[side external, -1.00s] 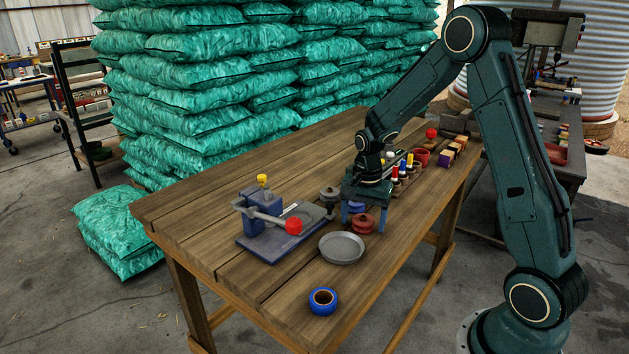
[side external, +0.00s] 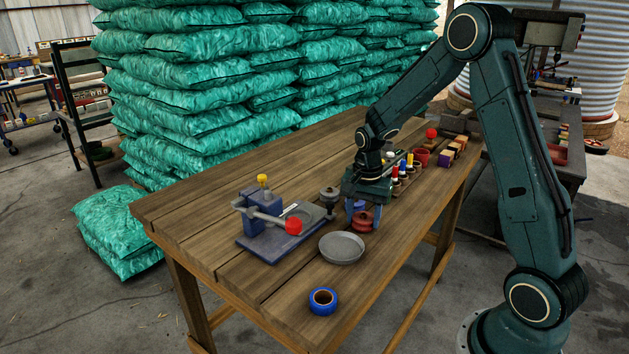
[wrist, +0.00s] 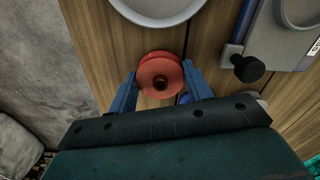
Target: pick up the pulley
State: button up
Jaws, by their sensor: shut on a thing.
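The pulley (side external: 362,222) is a red grooved wheel with a dark hole in its middle. It also shows in the wrist view (wrist: 160,68), between the two blue fingers. My gripper (side external: 362,216) is shut on the pulley, with a finger at each side of it. In the side view the pulley is low, at or just above the wooden table; I cannot tell whether it touches. The gripper body hides part of what lies behind it.
A grey round dish (side external: 341,248) lies close in front of the pulley. A blue lever device (side external: 270,228) and a dark knobbed weight (side external: 329,196) stand to the left. A blue ring (side external: 323,301) lies near the table's front edge. Small coloured pieces (side external: 409,166) stand behind.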

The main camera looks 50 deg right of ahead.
aim_at(363, 214)
notch_tip(363, 214, up, 19)
jog(key=shift+r, duration=0.15)
dwell(0.5)
dwell(0.5)
jog(key=w+a+f, duration=0.9)
jog(key=w, duration=0.4)
jog(key=shift+a, duration=0.35)
jog(key=shift+f, duration=4)
jog(key=shift+f, duration=0.15)
